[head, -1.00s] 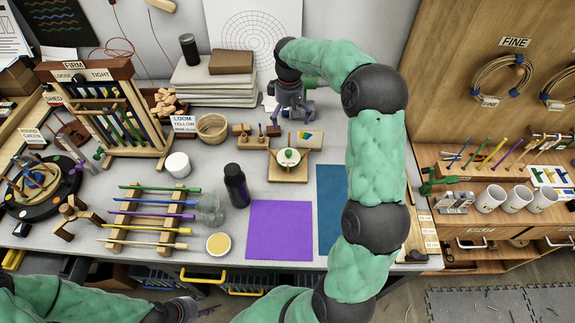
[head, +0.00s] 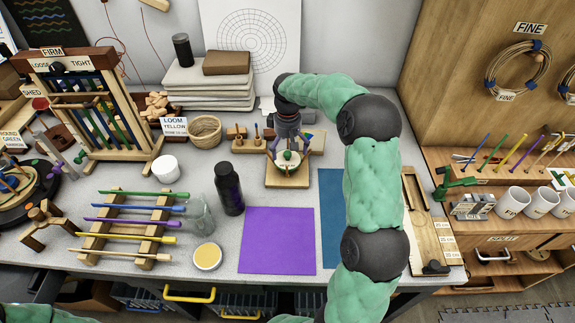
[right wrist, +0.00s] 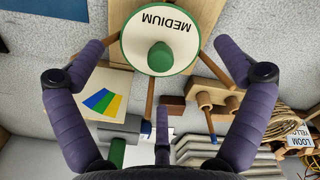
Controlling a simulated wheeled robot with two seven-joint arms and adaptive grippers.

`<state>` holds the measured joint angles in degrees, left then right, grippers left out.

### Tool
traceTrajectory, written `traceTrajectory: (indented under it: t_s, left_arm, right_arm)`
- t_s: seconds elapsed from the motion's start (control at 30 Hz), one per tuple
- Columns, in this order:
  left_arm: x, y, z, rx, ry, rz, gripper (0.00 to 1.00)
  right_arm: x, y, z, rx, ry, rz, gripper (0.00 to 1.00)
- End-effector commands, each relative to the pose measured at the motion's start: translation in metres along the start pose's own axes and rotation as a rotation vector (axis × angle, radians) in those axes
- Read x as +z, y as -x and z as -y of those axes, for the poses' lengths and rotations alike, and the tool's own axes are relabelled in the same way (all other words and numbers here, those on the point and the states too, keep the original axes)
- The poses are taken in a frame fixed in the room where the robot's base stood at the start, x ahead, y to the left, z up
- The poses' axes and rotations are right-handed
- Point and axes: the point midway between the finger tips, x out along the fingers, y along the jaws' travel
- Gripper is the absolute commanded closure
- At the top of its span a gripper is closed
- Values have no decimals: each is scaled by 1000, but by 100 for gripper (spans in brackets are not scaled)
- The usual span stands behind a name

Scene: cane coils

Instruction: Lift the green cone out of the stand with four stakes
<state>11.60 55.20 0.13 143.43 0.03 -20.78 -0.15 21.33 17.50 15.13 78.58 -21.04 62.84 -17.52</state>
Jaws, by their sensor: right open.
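The green cone (head: 288,154) stands point up in the middle of a round cream disc with a green rim. In the right wrist view the cone (right wrist: 161,57) sits on the disc (right wrist: 185,40), which is lettered MEDIUM. The wooden stand (head: 287,180) has a square base, and its stakes rise around the disc. My right gripper (head: 287,150) is above and around the back of the stand. In the right wrist view its purple fingers (right wrist: 160,70) are spread wide, with the cone between them and not touched. My left gripper is out of view.
A small wooden rack with pegs (head: 245,140) is left of the stand. A dark bottle (head: 229,189) and a purple mat (head: 277,240) are nearer the front.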

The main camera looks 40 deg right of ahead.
Motion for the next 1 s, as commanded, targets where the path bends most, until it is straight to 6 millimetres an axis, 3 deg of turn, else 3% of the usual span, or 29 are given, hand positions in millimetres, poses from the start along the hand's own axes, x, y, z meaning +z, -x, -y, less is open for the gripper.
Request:
traceTrajectory:
  t_s: [0.1,0.33,0.6,0.9,1.0]
  left_arm:
    - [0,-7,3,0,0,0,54]
    - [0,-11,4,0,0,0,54]
    - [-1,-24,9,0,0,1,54]
    - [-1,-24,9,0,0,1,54]
    - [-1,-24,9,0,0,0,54]
  right_arm:
    - [1,-20,0,-1,0,3,0]
    - [0,-34,0,0,0,2,0]
    - [0,-72,0,-1,1,2,0]
    - [0,-76,0,0,0,0,0]
    - [0,-76,0,0,0,0,28]
